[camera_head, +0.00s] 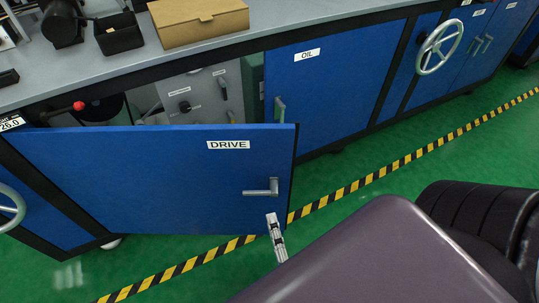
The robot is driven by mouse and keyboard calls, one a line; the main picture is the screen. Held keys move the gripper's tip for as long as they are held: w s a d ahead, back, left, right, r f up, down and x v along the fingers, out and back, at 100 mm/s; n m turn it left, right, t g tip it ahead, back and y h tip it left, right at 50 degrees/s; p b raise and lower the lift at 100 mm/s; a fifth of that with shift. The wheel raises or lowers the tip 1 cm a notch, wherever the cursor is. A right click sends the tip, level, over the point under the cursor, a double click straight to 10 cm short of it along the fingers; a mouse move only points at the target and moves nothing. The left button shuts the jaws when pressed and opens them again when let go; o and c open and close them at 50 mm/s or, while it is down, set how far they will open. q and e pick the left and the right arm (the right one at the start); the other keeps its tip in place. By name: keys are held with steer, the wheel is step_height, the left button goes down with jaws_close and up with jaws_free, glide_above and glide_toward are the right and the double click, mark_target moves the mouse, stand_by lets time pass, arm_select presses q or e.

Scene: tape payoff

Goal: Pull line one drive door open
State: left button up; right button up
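The blue door labelled DRIVE (150,175) stands swung out from the cabinet, its free edge toward the right. Its silver L-shaped lever handle (262,190) is near that edge. The cabinet interior shows above the door's top edge, with a grey panel (203,95) bearing small levers and labels. Of my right gripper (276,237), only a silver finger part shows, just below the handle and seemingly apart from it. My purple-grey arm hides the rest, so I cannot see whether it is open. My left gripper is not in view.
The closed blue OIL door (325,75) is to the right, with its own handle (279,108). The grey worktop (270,22) carries a cardboard box (198,20) and a black tray (118,34). Yellow-black floor tape (375,175) crosses open green floor. A handwheel (438,47) protrudes at upper right.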

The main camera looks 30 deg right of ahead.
steer(key=shift+s+a, duration=0.2)
steer(key=shift+s, duration=0.35)
